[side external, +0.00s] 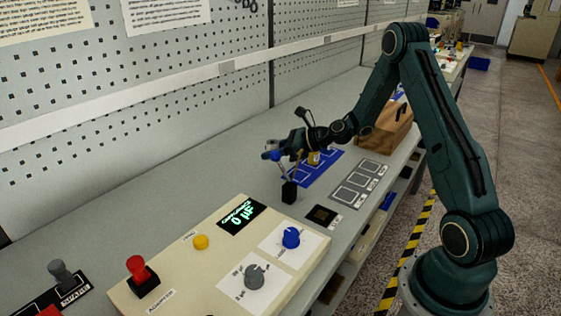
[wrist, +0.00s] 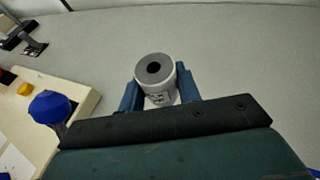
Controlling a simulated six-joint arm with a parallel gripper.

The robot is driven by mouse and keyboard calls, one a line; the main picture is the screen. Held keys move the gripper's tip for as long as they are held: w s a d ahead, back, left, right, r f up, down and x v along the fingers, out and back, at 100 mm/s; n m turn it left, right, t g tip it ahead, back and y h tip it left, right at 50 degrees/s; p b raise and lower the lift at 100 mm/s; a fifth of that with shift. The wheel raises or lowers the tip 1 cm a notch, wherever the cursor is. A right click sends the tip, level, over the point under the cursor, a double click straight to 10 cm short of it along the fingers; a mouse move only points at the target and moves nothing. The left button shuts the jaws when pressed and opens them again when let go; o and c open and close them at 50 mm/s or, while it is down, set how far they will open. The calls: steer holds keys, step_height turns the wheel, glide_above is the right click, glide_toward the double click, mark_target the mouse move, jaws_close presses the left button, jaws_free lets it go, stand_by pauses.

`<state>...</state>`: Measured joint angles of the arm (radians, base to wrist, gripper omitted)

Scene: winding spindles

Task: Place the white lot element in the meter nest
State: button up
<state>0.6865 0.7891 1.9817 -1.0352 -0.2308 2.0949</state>
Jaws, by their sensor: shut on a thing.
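The white lot element (wrist: 158,97) is a short white cylinder with a grey top, a dark central hole and dark print on its side. In the wrist view it stands between the two blue fingers of my gripper (wrist: 160,88), which is shut on it. In the side view my gripper (side external: 272,155) is above the bench, beyond the cream meter panel (side external: 190,262); the element is too small to make out there. A dark square recess (side external: 321,215) by the panel's far right corner looks like the meter nest. The panel display (side external: 240,217) reads 0 µF.
A blue mat (side external: 308,176) with a yellowish piece (side external: 314,158) and a grey tray with outlined squares (side external: 361,183) lie beyond. A brown box (side external: 385,132) stands behind. Knobs, including a blue one (side external: 291,238), rise from the panel.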

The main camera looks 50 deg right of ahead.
mark_target(322, 214)
steer(key=s, duration=0.2)
steer(key=s+f+n+g+y, duration=0.1)
steer(key=s, duration=0.1)
steer(key=s+f+n+y, duration=0.1)
steer(key=s, duration=0.1)
steer(key=shift+s+d+f, duration=0.15)
steer(key=shift+s+f, duration=0.1)
steer(key=shift+s, duration=0.05)
steer(key=s+n, duration=0.1)
steer(key=s, duration=0.1)
steer(key=s+g+y, duration=0.1)
steer(key=s, duration=0.1)
steer(key=s+n+g+y, duration=0.1)
steer(key=s, duration=0.1)
steer(key=shift+s+a+r+n, duration=0.15)
steer(key=shift+s+a+n, duration=0.05)
steer(key=shift+a+n, duration=0.15)
steer(key=s+a+r+n+g+y, duration=0.3)
steer(key=s+a+n+g, duration=0.3)
steer(key=s, duration=0.2)
steer(key=shift+a+r+g+y, duration=0.3)
steer(key=shift+r+g, duration=0.1)
steer(key=shift+r, duration=0.25)
steer(key=shift+f, duration=0.2)
steer(key=shift+f, duration=3.2)
steer(key=shift+f, duration=0.6)
steer(key=o, duration=1.1)
steer(key=shift+o, duration=0.2)
steer(key=shift+d, duration=0.1)
steer(key=shift+v, duration=5.95)
